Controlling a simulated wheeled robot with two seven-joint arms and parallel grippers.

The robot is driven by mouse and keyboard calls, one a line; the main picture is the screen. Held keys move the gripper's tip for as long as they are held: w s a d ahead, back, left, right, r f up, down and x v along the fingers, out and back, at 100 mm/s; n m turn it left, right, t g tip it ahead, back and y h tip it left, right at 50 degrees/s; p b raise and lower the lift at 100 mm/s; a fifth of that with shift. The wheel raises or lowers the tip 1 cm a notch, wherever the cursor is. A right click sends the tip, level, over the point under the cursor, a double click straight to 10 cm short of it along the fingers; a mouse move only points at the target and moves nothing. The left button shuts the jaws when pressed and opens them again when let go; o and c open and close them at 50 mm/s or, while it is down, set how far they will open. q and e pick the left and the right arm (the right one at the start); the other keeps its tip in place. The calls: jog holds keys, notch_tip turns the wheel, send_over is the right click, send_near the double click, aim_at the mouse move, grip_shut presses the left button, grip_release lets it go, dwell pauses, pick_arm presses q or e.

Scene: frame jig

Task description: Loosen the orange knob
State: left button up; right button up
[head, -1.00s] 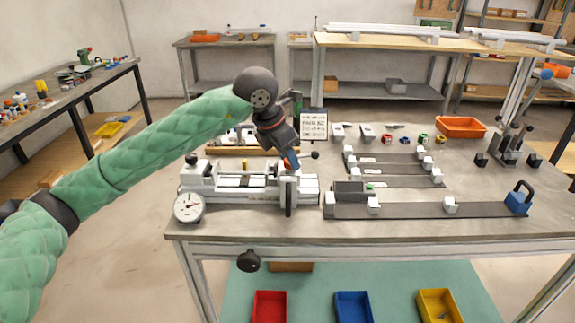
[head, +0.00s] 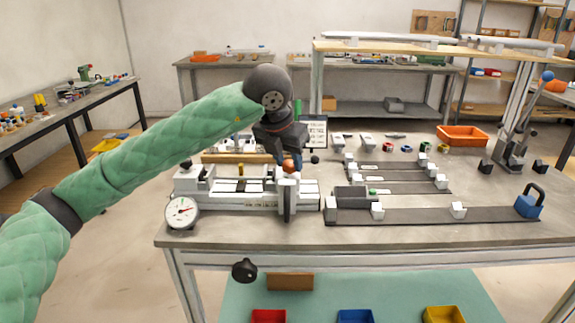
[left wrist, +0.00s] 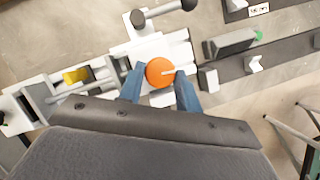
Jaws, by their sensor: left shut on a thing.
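The orange knob (left wrist: 159,72) sits on top of the white jig (head: 245,192) near its right end. In the left wrist view it is round, with a pale pointer line towards the right. My left gripper (left wrist: 160,84) points down over the jig and its blue fingers are shut on the knob, one on each side. In the head view the fingers partly hide the knob (head: 291,166). My right gripper is not in view.
A round dial gauge (head: 181,212) stands at the jig's front left. Dark rails with white blocks (head: 430,213) lie to the right, by a blue padlock-shaped block (head: 529,204). An orange bin (head: 462,136) stands farther back. A black knob (head: 244,270) hangs below the table's front edge.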

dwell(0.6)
pick_arm(q)
jog(key=o, duration=1)
jog(key=shift+c, duration=0.2)
jog(key=v, duration=0.7)
jog(key=shift+r, duration=0.35)
jog(key=shift+s, duration=0.1)
